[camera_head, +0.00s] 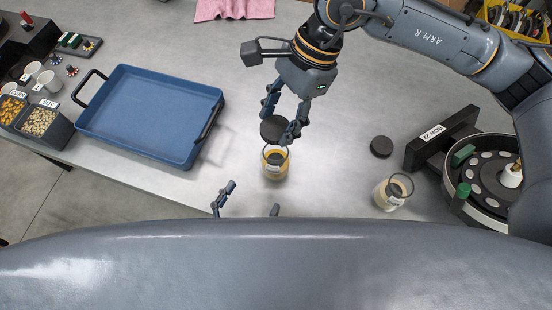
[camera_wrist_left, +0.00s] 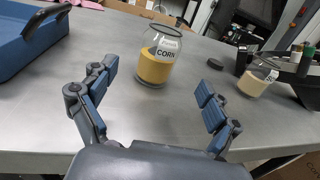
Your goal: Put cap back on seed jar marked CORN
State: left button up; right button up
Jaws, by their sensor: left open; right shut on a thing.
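The CORN jar (camera_head: 275,168) stands upright on the grey table, open at the top, with yellow contents. Its label reads CORN in the left wrist view (camera_wrist_left: 157,66). My right gripper (camera_head: 279,125) is shut on a dark round cap (camera_head: 272,129), holding it just beyond the jar's mouth in the head view. Whether the cap touches the rim I cannot tell. My left gripper (camera_head: 246,208) is open and empty, low near the table's front edge; in the left wrist view its fingers (camera_wrist_left: 155,100) are spread with the jar beyond them.
A second open jar (camera_head: 393,192) with pale contents stands to the right, with a dark cap (camera_head: 381,147) lying behind it. The round seed meter (camera_head: 482,178) is at the far right. A blue tray (camera_head: 150,113) is on the left. Bare table lies between tray and CORN jar.

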aim_at(276, 160)
pick_arm(q)
jog(key=x, duration=1)
jog(key=shift+w+d, duration=0.15)
jog(key=shift+w, duration=0.2)
jog(key=c, duration=1.8)
pick_arm(e)
jog(key=shift+f, duration=2.45)
jog(key=shift+f, duration=0.1)
jog(key=shift+f, duration=0.8)
pick_arm(q)
grip_shut()
pick_arm(e)
jog(key=shift+f, duration=0.6)
